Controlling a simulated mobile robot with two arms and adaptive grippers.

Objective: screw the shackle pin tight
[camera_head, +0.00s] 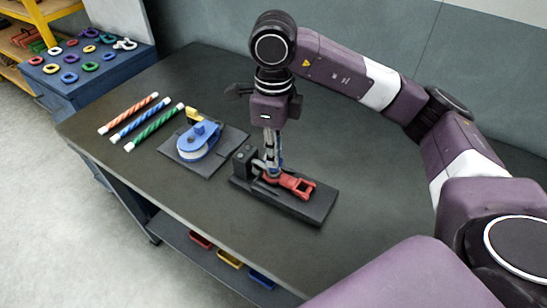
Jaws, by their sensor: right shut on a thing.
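A red shackle (299,185) lies on a dark fixture plate (316,207) on the workbench, with its forked end towards the right. My right gripper (272,168) points straight down at the shackle's left end. Its fingers are shut on the shackle pin, which is mostly hidden between the fingertips. I cannot tell how far the pin is threaded in. My left gripper is not in view.
A dark upright block (243,160) stands on the plate just left of the fingers. A blue pulley block (199,138) sits on another plate farther left, beside striped rods (140,117). A blue cabinet (85,72) holds coloured rings. The bench's right side is clear.

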